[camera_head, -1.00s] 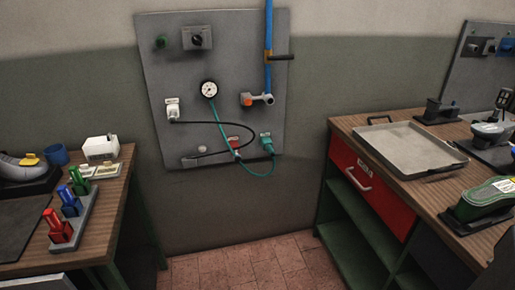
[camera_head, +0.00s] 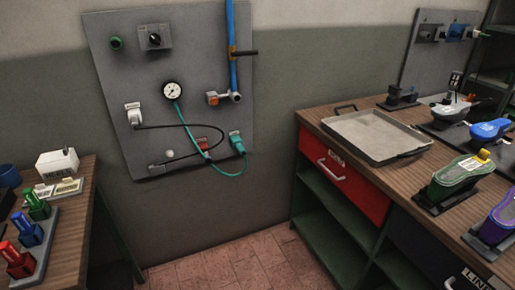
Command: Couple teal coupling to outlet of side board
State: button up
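The side board (camera_head: 110,75) is a grey panel on the wall, left of centre. A teal coupling (camera_head: 237,143) sits at its lower right, with a teal hose (camera_head: 229,174) looping from it toward the round gauge (camera_head: 172,91). I cannot tell how the coupling is held there. My gripper is not in view.
A wooden bench (camera_head: 445,190) with a metal tray (camera_head: 368,137) and shoes stands at the right, above a red drawer (camera_head: 345,180). A table (camera_head: 75,225) with coloured tools stands at the left. Tiled floor (camera_head: 225,262) between them is clear.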

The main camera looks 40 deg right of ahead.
aim_at(240, 148)
jog(key=u, duration=1.75)
jog(key=k, duration=0.1)
jog(key=z, duration=3)
jog(key=k, duration=0.9)
jog(key=u, duration=0.15)
jog(key=i, duration=0.65)
jog(key=u, duration=0.05)
